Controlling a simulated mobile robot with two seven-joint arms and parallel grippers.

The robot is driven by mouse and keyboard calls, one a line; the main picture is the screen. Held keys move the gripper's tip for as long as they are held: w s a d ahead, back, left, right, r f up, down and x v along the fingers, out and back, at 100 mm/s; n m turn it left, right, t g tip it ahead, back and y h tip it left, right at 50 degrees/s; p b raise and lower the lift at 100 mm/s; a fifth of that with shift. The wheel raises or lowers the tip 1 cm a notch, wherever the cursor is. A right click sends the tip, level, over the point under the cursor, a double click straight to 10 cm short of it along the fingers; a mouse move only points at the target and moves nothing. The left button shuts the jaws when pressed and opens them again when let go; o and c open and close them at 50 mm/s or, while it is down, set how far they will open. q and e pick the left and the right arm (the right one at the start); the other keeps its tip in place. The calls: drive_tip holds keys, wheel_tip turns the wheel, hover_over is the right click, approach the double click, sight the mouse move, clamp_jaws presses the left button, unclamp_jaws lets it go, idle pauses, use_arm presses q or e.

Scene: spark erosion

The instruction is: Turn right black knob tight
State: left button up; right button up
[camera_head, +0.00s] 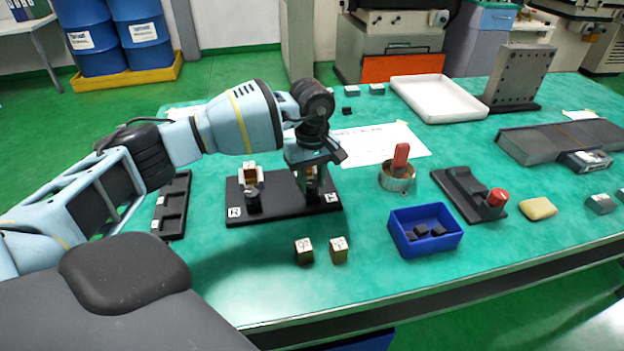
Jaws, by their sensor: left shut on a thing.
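A black base plate (285,214) on the green table carries two small holders. The left holder has a brass-coloured block (250,176) on top and a black knob (253,202) at its front. The right holder (312,182) is largely hidden behind and under my left gripper, with some brass colour and a dark front part showing. My left gripper (309,168) points down at this right holder and is shut, seemingly on the right black knob, though its fingertips and the knob are hard to tell apart. My right gripper is out of view.
Two brass cubes (320,250) lie in front of the plate. A blue bin (425,244) with dark pieces, a round tin with a red-handled tool (400,160) and a black stand with a red knob (470,193) are to the right. A black tray (173,207) lies left.

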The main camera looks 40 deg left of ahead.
sight(312, 183)
use_arm(q)
drive_tip(key=shift+m, duration=0.5)
drive_tip(key=o, duration=1)
drive_tip(key=shift+c, duration=0.2)
drive_tip(key=shift+r, duration=3.9)
